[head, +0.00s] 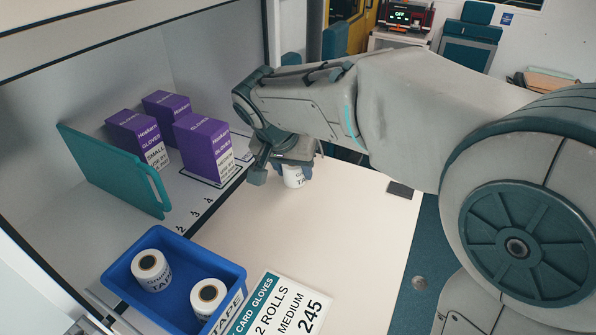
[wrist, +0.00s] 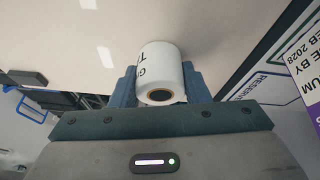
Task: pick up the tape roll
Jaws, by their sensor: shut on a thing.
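A white tape roll (head: 293,177) with black lettering is between the fingers of my gripper (head: 283,172), at the far part of the white tabletop (head: 330,230). In the wrist view the tape roll (wrist: 160,75) sits between the two blue-grey fingers of my gripper (wrist: 160,88), with its dark core hole facing the camera. My gripper is shut on it. I cannot tell whether the roll touches the tabletop. Two more tape rolls, one at the left (head: 151,270) and one at the right (head: 208,298), stand in a blue bin (head: 122,262) at the near left.
Several purple glove boxes (head: 205,150) stand in the shelf bay at left, behind a teal divider (head: 110,170). A card (head: 277,308) reading "2 rolls medium 245" lies beside the bin. A small dark item (head: 400,190) lies at the table's right edge. The middle tabletop is clear.

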